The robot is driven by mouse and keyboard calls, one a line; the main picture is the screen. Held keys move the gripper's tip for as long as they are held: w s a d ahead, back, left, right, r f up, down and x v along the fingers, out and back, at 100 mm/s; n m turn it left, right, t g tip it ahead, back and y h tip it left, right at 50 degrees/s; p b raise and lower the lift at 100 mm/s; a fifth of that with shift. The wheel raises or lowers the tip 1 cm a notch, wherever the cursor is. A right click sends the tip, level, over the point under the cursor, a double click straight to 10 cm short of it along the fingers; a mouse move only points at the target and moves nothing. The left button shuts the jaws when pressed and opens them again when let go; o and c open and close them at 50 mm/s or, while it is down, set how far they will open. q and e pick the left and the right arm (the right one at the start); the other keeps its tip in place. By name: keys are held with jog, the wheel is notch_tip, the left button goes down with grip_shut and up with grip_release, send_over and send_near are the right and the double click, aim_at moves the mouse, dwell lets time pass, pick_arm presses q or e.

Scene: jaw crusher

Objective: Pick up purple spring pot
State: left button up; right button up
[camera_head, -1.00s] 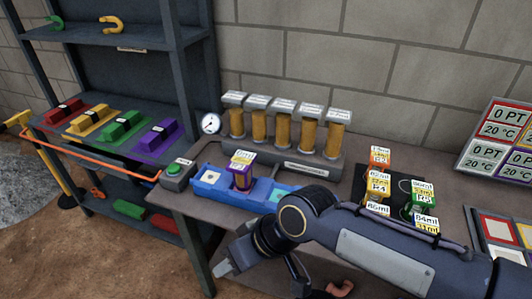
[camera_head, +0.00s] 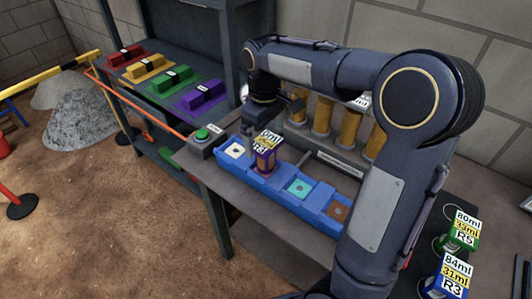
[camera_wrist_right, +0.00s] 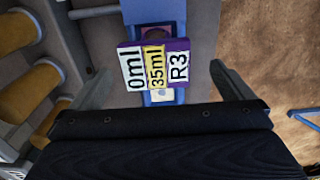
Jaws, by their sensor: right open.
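The purple pot (camera_head: 264,162) stands upright in the blue tray (camera_head: 288,204), in the second compartment from the left. Its top carries a white and yellow label reading R3. In the right wrist view the pot's labelled top (camera_wrist_right: 160,65) lies between the two fingers, apart from both. My right gripper (camera_head: 262,122) is open and empty, just behind and above the pot in the head view; its fingers are partly hidden there by the pot's label. My left gripper is not in view.
Orange-yellow cylinders (camera_head: 322,117) stand behind the tray, partly hidden by my right arm. A green button box (camera_head: 203,137) sits left of the tray. Green (camera_head: 460,232) and blue (camera_head: 446,276) pots stand at the lower right. A shelf with coloured blocks (camera_head: 172,78) is at left.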

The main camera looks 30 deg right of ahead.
aim_at(265, 142)
jog(key=f, duration=0.5)
jog(key=shift+w+d+f, duration=0.2)
jog(key=shift+f, duration=0.15)
jog(key=c, duration=1.1)
jog(key=shift+c, duration=0.5)
jog(key=shift+r, duration=0.15)
